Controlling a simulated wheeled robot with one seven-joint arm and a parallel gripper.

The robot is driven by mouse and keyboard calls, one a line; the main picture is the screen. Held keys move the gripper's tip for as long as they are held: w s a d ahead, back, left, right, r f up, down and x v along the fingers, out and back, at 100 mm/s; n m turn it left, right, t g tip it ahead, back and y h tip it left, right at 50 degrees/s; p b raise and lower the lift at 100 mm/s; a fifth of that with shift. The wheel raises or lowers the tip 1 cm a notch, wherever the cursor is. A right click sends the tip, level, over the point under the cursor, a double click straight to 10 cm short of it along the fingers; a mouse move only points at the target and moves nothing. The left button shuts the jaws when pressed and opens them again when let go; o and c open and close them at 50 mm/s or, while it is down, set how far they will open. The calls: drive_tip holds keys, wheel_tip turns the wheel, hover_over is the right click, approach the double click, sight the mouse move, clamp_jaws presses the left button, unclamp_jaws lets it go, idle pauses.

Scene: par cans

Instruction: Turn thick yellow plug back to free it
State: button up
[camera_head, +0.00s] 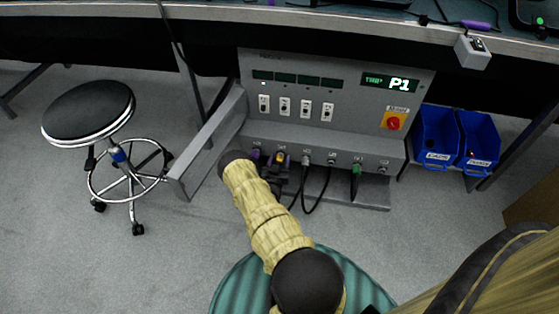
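The thick yellow plug (280,158) shows as a small orange-yellow patch in the socket row on the lower front of the grey power unit (255,128). My arm reaches up to it from the bottom of the picture. My dark gripper (279,169) is at the plug, just below and partly in front of it. The fingers are small and dark against dark cables, so I cannot tell whether they are open, shut or touching the plug. The plug's lower part and its turn angle are hidden or too small to read.
A purple plug (255,154) is close on the left and a grey plug (305,159) close on the right. A green plug (355,168) sits further right. Black cables (319,195) hang below. Blue bins (436,138) stand right, a stool (90,110) left.

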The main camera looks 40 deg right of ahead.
drive_tip(key=p+v, duration=0.7)
drive_tip(key=v, duration=1)
drive_tip(key=shift+a, duration=0.2)
drive_tip(key=shift+s, duration=0.15)
